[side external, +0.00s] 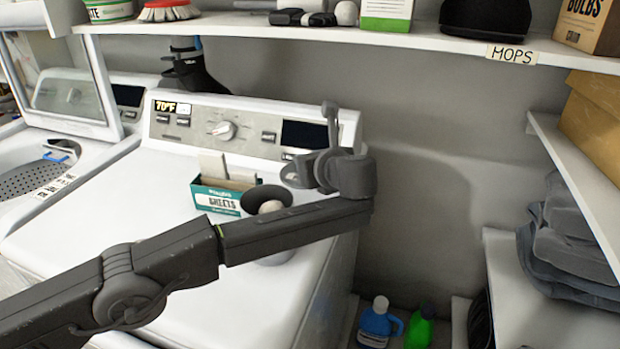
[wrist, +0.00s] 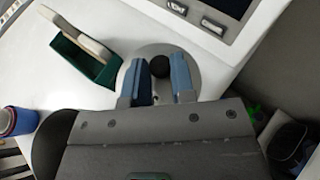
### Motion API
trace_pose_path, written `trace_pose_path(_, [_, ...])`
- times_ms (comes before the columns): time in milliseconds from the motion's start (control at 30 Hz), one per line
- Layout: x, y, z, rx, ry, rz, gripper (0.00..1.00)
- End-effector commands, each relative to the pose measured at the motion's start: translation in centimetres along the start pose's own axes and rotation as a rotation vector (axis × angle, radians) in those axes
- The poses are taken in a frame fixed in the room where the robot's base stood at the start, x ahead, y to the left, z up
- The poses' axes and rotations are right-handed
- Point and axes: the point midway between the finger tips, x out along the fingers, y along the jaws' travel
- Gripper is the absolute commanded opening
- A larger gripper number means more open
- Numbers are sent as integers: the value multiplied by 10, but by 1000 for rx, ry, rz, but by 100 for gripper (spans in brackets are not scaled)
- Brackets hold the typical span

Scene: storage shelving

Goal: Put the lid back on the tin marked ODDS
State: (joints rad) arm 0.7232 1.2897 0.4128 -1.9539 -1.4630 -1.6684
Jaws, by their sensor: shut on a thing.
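In the wrist view my gripper (wrist: 157,68) is shut on the dark round knob (wrist: 160,67) of a light grey disc-shaped lid (wrist: 203,68), with one blue-grey finger on each side of the knob. Whether a tin is under this lid cannot be told. In the side view my wrist hides the jaws and that lid. A dark disc with a pale knob (side external: 262,195) shows behind my forearm there; a dark rounded edge also shows at the lower left of the wrist view (wrist: 50,140). A pale rounded thing (side external: 276,258) shows below my forearm. No ODDS marking is readable.
A green SHEETS box (side external: 222,192) stands on the white machine top (side external: 160,205). The control panel (side external: 230,128) rises behind. A loaded shelf (side external: 420,40) runs overhead. Bottles (side external: 378,325) stand in the gap right of the machine. A blue cup-like thing (wrist: 22,121) is at left.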

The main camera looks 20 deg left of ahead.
Motion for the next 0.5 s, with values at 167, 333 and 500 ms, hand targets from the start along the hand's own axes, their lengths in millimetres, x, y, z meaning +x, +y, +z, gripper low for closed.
trace_pose_path(167, [-12,2,12,16,-10,-2,1])
trace_pose_path(333, [-29,10,18,18,-8,6,1])
trace_pose_path(500, [-45,23,22,16,-7,16,1])
